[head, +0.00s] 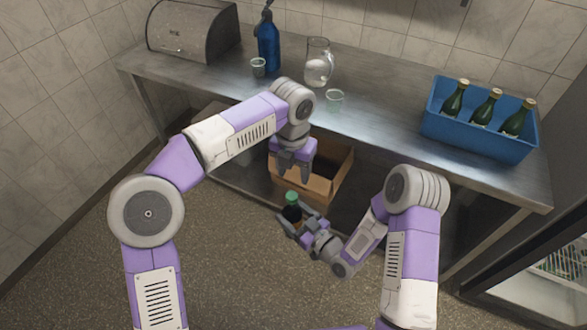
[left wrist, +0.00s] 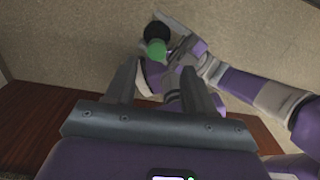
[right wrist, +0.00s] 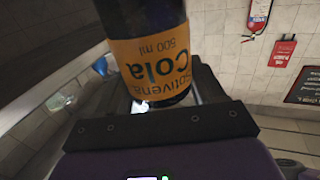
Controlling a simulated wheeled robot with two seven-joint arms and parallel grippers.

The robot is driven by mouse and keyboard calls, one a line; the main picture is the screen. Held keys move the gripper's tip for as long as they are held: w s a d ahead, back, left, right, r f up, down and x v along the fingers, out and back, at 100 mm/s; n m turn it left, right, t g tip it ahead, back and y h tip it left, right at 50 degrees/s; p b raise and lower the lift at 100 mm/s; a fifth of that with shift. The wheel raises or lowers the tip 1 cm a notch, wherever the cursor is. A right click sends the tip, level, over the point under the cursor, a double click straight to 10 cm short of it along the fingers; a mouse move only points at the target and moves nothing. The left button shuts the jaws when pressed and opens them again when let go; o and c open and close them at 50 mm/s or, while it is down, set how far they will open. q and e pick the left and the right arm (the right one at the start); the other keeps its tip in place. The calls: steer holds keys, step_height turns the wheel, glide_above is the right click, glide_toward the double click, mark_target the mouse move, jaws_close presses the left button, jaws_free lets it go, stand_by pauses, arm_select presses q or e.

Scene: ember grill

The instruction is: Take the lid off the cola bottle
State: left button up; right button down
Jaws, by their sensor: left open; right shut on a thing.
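The cola bottle (head: 291,213) is dark with an orange label and a green lid (head: 292,197). It stands roughly upright in my right gripper (head: 300,228), which is shut on its body. In the right wrist view the bottle (right wrist: 155,65) fills the space between the fingers, its label reading "Cola 500 ml"; the lid is out of that view. My left gripper (head: 292,172) is open and empty, pointing down just above the lid and apart from it. In the left wrist view the green lid (left wrist: 156,49) lies beyond the open fingertips (left wrist: 158,72).
A cardboard box (head: 325,185) stands under the steel counter (head: 385,110), close behind the grippers. On the counter are a blue crate (head: 470,140) of green bottles, a glass jug (head: 318,65), two glasses, a blue bottle (head: 268,45) and a bread bin (head: 190,30). The floor in front is clear.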

mark_target(294, 194)
arm_select(q)
steer(key=shift+s, duration=0.1)
steer(key=shift+f+m, duration=0.25)
steer(key=shift+m, duration=0.05)
step_height(294, 194, down, 7)
